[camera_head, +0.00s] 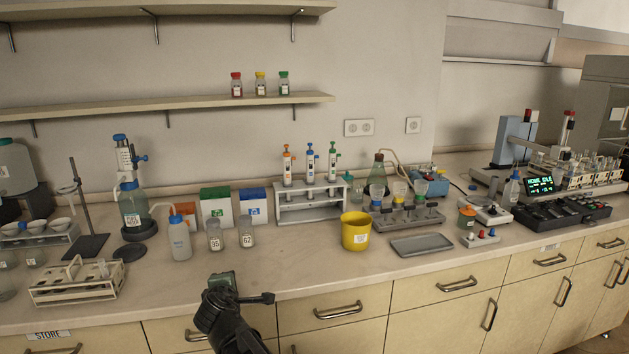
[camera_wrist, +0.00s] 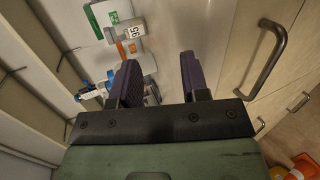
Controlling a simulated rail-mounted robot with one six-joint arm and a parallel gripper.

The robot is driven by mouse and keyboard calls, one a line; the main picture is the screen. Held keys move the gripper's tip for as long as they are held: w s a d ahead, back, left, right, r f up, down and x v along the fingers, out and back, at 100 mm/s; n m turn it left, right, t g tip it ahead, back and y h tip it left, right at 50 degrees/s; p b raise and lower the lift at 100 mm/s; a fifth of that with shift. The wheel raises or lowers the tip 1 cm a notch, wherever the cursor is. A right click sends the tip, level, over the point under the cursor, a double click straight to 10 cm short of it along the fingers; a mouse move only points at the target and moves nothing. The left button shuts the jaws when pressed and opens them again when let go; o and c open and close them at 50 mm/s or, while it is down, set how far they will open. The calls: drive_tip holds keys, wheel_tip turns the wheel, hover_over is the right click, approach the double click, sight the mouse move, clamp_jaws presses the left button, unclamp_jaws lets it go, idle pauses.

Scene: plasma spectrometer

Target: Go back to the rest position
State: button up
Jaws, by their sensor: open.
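My gripper (camera_wrist: 158,85) is open and empty; its two dark purple finger pads stand apart in the wrist view, with the bench top between and beyond them. In the head view my wrist and gripper (camera_head: 232,290) are at the front edge of the bench, low in the middle of the picture. The fingers are not clear in that view. Nothing is held. No marked rest position shows.
The bench (camera_head: 330,270) carries a wash bottle (camera_head: 179,240), two labelled jars (camera_head: 215,237) (camera_head: 247,232), a yellow container (camera_head: 355,233), a pipette stand (camera_head: 310,205) and a grey tray (camera_head: 422,244). Drawers with handles (camera_head: 338,311) lie below the front edge. The bench near my gripper is clear.

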drive_tip(key=s+d+f+m+g+h+p, duration=0.1)
drive_tip(key=s+d+f+m+g+h, duration=0.15)
drive_tip(key=d+m, duration=0.4)
drive_tip(key=s+d+f+m+g+h+p, duration=0.1)
drive_tip(key=s+d+m+g+h+p, duration=0.2)
drive_tip(key=d, duration=0.7)
drive_tip(key=s+d+r+m+g+y+p, duration=0.1)
drive_tip(key=s+d+m+g, duration=0.3)
drive_tip(key=d, duration=0.8)
drive_tip(key=s+d+r+m+g+y+p, duration=0.2)
drive_tip(key=s+d+m+g+p, duration=0.2)
drive_tip(key=s+d+m, duration=0.3)
drive_tip(key=s+d, duration=0.2)
drive_tip(key=d, duration=0.3)
drive_tip(key=shift+d+m, duration=0.1)
drive_tip(key=shift+m, duration=0.15)
